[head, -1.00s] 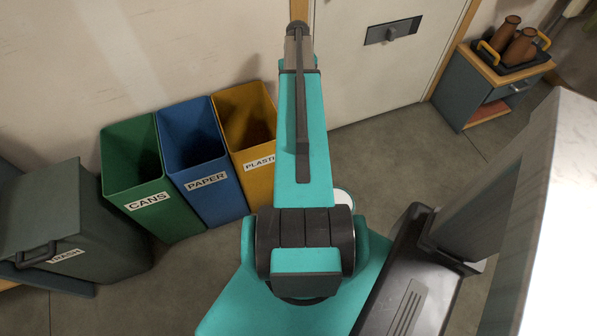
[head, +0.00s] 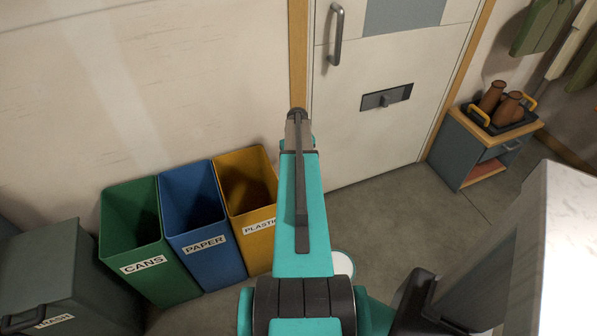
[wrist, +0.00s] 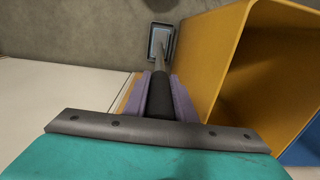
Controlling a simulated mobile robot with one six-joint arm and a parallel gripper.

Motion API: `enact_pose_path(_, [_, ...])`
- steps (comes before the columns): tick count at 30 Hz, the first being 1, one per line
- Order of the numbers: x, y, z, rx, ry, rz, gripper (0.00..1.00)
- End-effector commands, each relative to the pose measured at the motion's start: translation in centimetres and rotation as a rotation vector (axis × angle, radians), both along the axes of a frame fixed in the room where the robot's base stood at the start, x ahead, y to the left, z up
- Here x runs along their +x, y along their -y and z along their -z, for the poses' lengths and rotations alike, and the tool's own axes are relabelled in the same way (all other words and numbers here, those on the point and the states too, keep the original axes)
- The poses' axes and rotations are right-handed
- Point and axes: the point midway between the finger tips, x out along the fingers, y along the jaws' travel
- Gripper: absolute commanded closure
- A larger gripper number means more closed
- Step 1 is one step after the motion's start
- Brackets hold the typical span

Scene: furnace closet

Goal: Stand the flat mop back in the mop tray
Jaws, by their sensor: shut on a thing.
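In the wrist view my gripper (wrist: 161,88) has its two purple fingers closed on the black grip of the flat mop (wrist: 160,100). The mop's grey pole runs away from the grip toward the floor. At its far end is a small rectangular shape with a pale blue-grey middle and a dark rim (wrist: 151,45). I cannot tell whether this is the mop head, the mop tray, or one in the other. In the head view my arm hides the gripper, and neither mop nor tray can be made out.
A yellow plastic bin (head: 248,195) stands close beside the gripper, right of it in the wrist view (wrist: 215,50). Blue paper (head: 200,215), green cans (head: 140,225) and grey trash bins (head: 65,275) line the wall. A door (head: 375,130) and small cabinet (head: 470,150) stand right.

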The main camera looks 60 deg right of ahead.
Motion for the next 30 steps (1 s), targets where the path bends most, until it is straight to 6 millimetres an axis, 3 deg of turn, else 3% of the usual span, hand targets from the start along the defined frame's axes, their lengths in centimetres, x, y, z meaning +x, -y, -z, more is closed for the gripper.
enact_pose_path(7, [0.0,0.1,0.4,0.0,0.0,0.001,1.0])
enact_pose_path(18, [0.0,0.1,3.5,-0.001,0.001,0.001,1.0])
enact_pose_path(30, [-0.1,0.1,3.8,-0.001,0.001,0.002,1.0])
